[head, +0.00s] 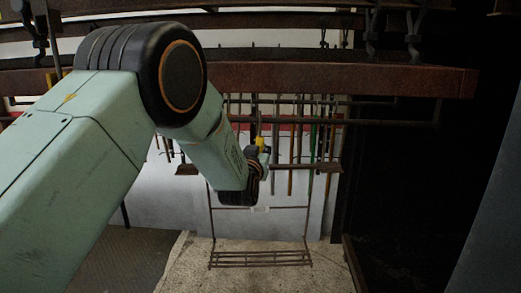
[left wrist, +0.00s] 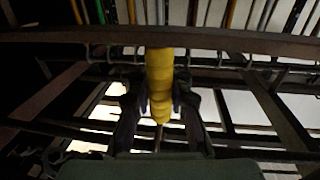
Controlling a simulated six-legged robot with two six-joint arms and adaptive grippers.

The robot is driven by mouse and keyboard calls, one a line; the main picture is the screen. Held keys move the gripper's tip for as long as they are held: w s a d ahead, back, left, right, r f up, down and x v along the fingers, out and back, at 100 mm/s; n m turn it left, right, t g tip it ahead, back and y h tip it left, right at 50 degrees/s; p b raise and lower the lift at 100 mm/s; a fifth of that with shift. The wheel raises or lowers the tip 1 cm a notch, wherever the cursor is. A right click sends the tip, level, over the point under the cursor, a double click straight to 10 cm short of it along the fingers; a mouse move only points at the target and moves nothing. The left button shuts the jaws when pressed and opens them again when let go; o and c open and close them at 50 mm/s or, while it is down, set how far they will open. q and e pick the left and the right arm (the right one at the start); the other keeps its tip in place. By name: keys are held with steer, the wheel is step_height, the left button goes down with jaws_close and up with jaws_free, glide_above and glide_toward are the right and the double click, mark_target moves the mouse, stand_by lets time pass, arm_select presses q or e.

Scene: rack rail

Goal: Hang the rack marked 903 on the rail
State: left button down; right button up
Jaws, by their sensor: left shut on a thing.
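A thin brown wire rack (head: 260,258) hangs below my left gripper (head: 262,160) in the head view, roughly upright, with a slatted bottom. A small pale tag (head: 260,209) is on its upper crossbar; its marking is too small to read. My left gripper is shut on a yellow grip (head: 263,143), which appears to belong to the rack. In the left wrist view the yellow grip (left wrist: 160,80) stands between the two dark fingers. A dark horizontal rail (head: 395,122) runs behind, under the rusty beam. My arm hides part of the rail and rack. My right gripper is not in view.
A thick rusty beam (head: 350,79) crosses above the gripper, with dark hooks (head: 413,45) above it. Several long rods or tools stand against the pale back wall (head: 170,200). The right side is dark. Pale floor (head: 200,265) lies below the rack.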

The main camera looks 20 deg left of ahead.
arm_select(q)
steer(key=shift+f, duration=0.3)
stand_by(0.7)
steer(key=c, duration=1.2)
jaws_free()
steer(key=shift+s, duration=0.1)
steer(key=shift+o, duration=0.3)
steer(key=shift+f, duration=0.2)
steer(key=s+d, duration=0.2)
steer(key=s, duration=1)
steer(key=s+f+m+g+h+b, duration=0.1)
steer(key=s+f+g+b, duration=0.55)
steer(key=f, duration=0.85)
steer(key=s+f+g+h+b, duration=0.1)
steer(key=s+f+g, duration=0.2)
steer(key=s+f, duration=0.95)
steer(key=s+f+g+b, duration=0.4)
steer(key=s+f+b, duration=0.2)
steer(key=s+f, duration=0.6)
steer(key=s+f+g+b, duration=0.4)
steer(key=s+f+b, duration=0.2)
steer(key=s+f, duration=0.6)
step_height(320, 180, down, 6)
steer(key=shift+s+r+h, duration=0.15)
steer(key=shift+s+h, duration=0.15)
